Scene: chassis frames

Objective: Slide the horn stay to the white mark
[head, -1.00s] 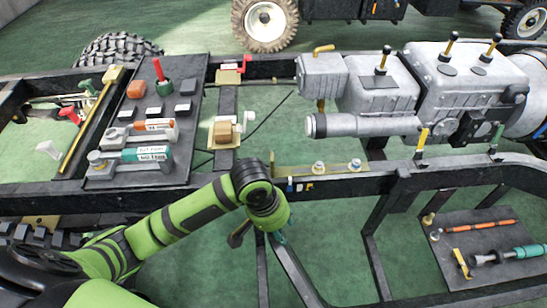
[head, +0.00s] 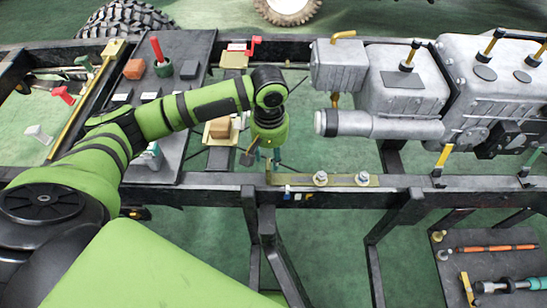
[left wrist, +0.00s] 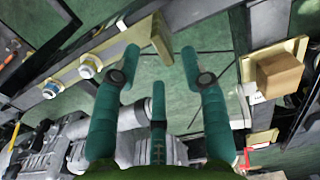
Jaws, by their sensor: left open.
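The horn stay (head: 345,180) is a brass-coloured strip with two bolts, lying along the near chassis rail with an upturned left end. In the left wrist view the stay (left wrist: 112,55) is at upper left, its upturned end nearest my fingers. A small white mark (head: 298,197) is on the rail face between a blue and an orange-yellow mark, below the stay's left part. My left gripper (head: 266,158) points down just behind the stay's left end, mostly hidden by its wrist. In the wrist view its teal fingers (left wrist: 160,77) are apart and empty. My right gripper is not shown.
A grey engine and gearbox (head: 405,90) stands right of my gripper. A bracket with a tan block (head: 220,129) is close on its left. A dark tool panel (head: 180,60) is farther left, another panel (head: 500,262) at lower right. Open space lies between the rails.

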